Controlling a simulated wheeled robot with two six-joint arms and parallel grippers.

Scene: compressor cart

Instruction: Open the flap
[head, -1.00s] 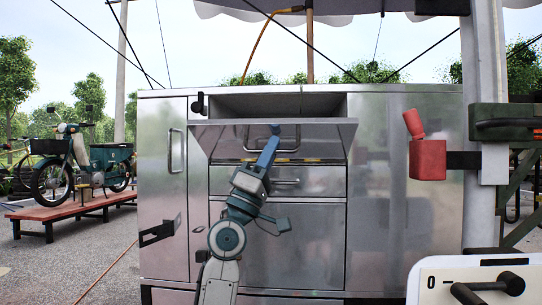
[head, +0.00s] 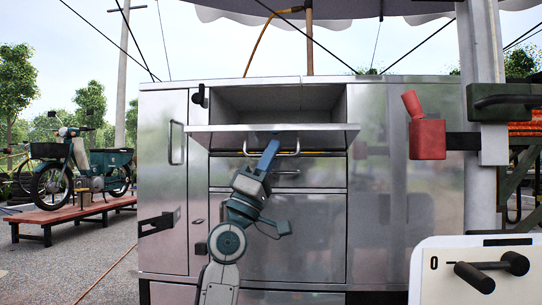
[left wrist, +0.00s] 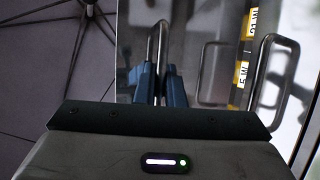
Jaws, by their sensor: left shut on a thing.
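The flap (head: 225,139) is a metal panel on the front of the steel cart. It leans outward from its lower edge, near level, and the compartment (head: 280,99) above it shows open. A metal bar handle (head: 297,148) is on its outer face. My left gripper (head: 270,150) reaches up from below to this handle. In the left wrist view, the blue fingertips (left wrist: 160,88) are shut around the handle bar (left wrist: 158,45). My right gripper is not in view.
A drawer (head: 320,178) and a lower panel (head: 310,235) lie below the flap. A door with a handle (head: 177,143) is at left. A red block (head: 428,140) is on the post at right. A white panel with a black lever (head: 480,272) stands front right.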

